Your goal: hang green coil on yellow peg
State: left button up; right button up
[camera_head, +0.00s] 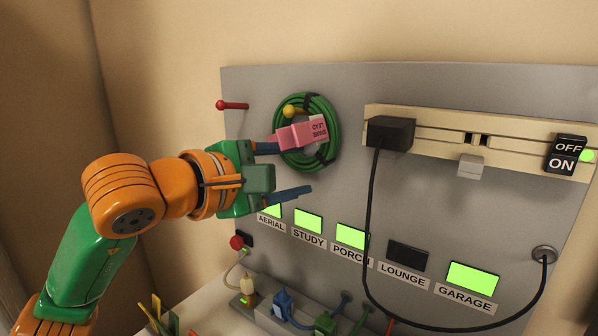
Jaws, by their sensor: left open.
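The green coil (335,130) is up against the grey panel at upper left centre, a round bundle with dark ties. The yellow peg (290,111) shows at the coil's upper left, its round tip in front of the strands, and the coil appears to hang around it. A pink tag (300,134) with lettering lies across the coil's middle. My left gripper (289,170) is open just left of and below the coil. Its upper finger reaches the tag's left edge, and I cannot tell whether they touch. Its lower finger is below the coil, apart from it. My right gripper is out of view.
A red peg (232,105) sticks out left of the coil. Right of it, a black plug (390,133) sits in a cream strip (440,138), its cable looping down. Labelled windows line the panel below. Several coloured plugs and cables crowd the ledge at the bottom.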

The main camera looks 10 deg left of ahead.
pick_arm(q)
jog(key=f+b+v, duration=0.1)
jog(key=v, duration=0.5)
jog(key=shift+s+b, duration=0.25)
jog(key=shift+b, duration=0.15)
jog(key=shift+d, duration=0.2)
